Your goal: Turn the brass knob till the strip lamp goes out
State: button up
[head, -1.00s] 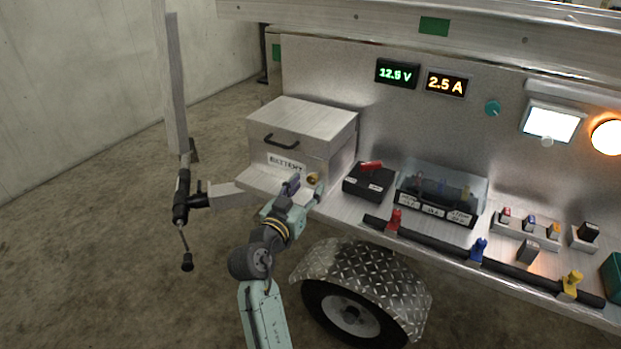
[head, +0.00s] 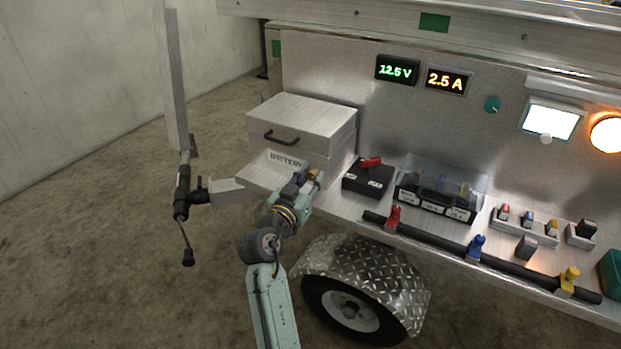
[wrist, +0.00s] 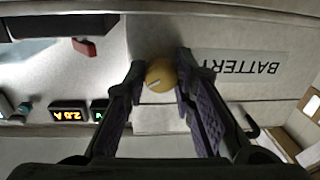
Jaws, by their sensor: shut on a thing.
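The brass knob (wrist: 160,75), round with a pale line on its face, is on the front of the battery box. In the wrist view it sits between the fingertips of my gripper (wrist: 158,72), which is shut on it. In the head view my gripper (head: 306,176) reaches the lower right of the box front, and a bit of the brass knob (head: 314,174) shows beside it. A long strip fitting (head: 575,92) runs along the upper right of the panel; I cannot tell whether it is lit. Below it, a white square panel (head: 540,117) and a round orange lamp (head: 608,135) glow.
The battery box (head: 308,115) has a black handle. A black switch box (head: 368,180) with a red lever stands right of my gripper. Meters read 12.5 V (head: 397,70) and 2.5 A (head: 446,81). A clear-covered fuse box (head: 440,195) and a black bar (head: 430,236) lie further right.

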grip_shut()
jog(key=shift+f, duration=0.1)
jog(key=m+b, duration=0.1)
jog(key=b, duration=0.2)
jog(key=shift+f, duration=0.25)
jog(key=shift+m+b, duration=0.6)
jog(key=shift+b, duration=0.6)
jog(key=shift+r+m, duration=0.3)
jog(key=shift+m, duration=0.1)
jog(key=o, duration=0.7)
grip_release()
